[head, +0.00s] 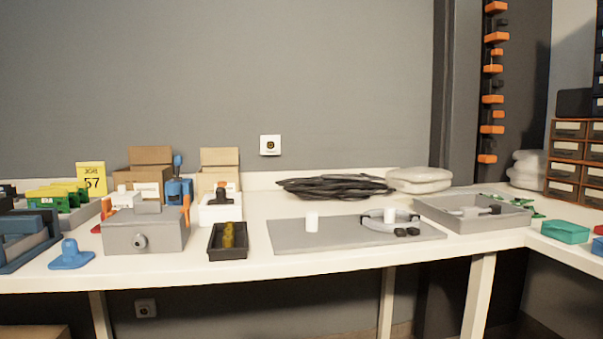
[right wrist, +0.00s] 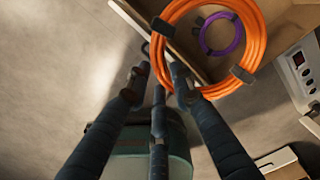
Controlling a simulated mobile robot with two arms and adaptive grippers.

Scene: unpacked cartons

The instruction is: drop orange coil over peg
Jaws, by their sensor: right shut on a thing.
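An orange coil (right wrist: 160,62) with dark ties shows in the right wrist view, at the top. My right gripper (right wrist: 158,72) is shut on its left edge; the coil hangs over or in an open cardboard box, and I cannot tell its height. In the head view a grey board (head: 290,238) lies on the bench with two white pegs. The left peg (head: 312,221) is bare. The right peg (head: 389,215) has a grey coil (head: 378,225) lying around it. My left gripper is not in view.
A purple coil (right wrist: 240,35) lies inside the cardboard box (right wrist: 278,22). A power strip (right wrist: 300,75) is at the right. On the bench, a black tray (head: 213,250) stands left of the board, a grey tray (head: 455,222) right, and black cables (head: 335,187) behind.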

